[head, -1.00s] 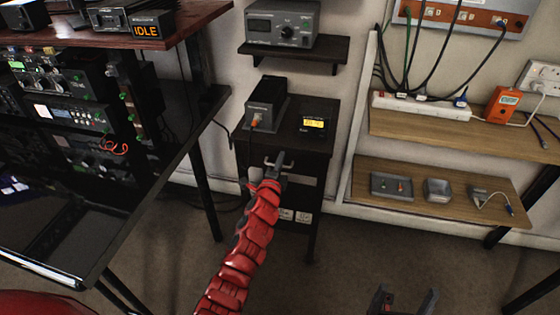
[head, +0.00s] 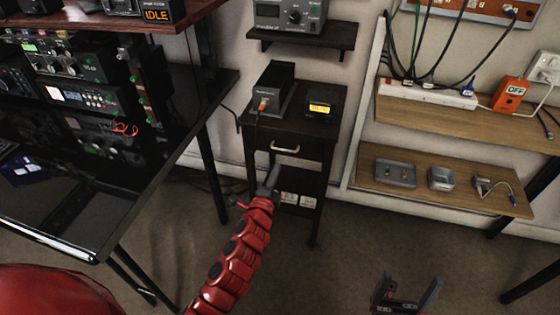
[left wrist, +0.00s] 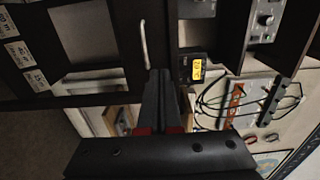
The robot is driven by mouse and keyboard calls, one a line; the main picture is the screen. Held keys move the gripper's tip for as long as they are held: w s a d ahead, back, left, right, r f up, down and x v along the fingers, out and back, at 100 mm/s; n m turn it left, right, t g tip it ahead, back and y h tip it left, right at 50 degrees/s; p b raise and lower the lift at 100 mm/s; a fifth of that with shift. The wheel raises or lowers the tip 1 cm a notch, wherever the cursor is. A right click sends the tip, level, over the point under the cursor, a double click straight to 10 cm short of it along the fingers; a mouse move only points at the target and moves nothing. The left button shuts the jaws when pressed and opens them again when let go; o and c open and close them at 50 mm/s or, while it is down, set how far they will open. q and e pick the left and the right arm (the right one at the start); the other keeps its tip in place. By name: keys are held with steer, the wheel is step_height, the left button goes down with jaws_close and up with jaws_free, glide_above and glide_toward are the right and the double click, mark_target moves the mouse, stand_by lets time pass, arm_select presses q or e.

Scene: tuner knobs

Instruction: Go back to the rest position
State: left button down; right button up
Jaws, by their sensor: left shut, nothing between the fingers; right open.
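My left gripper (head: 270,182) is at the end of the red arm, in front of and below the drawer handle (head: 285,149) of the dark cabinet (head: 325,150). Its fingers are shut with nothing between them. In the left wrist view the closed fingers (left wrist: 160,78) point toward the cabinet, and the pale handle (left wrist: 143,43) shows apart from them. The drawer looks closed. My right gripper (head: 405,292) is open and empty at the bottom of the head view, above the floor.
A dark desk (head: 75,215) with rack gear stands at left. A black box (head: 268,92) and a yellow-lit display (head: 320,108) sit on the cabinet. A wooden shelf (head: 440,205) at right holds small grey parts. Floor between is clear.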

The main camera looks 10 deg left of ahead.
arm_select(q)
steer(key=shift+s+f, duration=0.1)
steer(key=shift+s, duration=0.35)
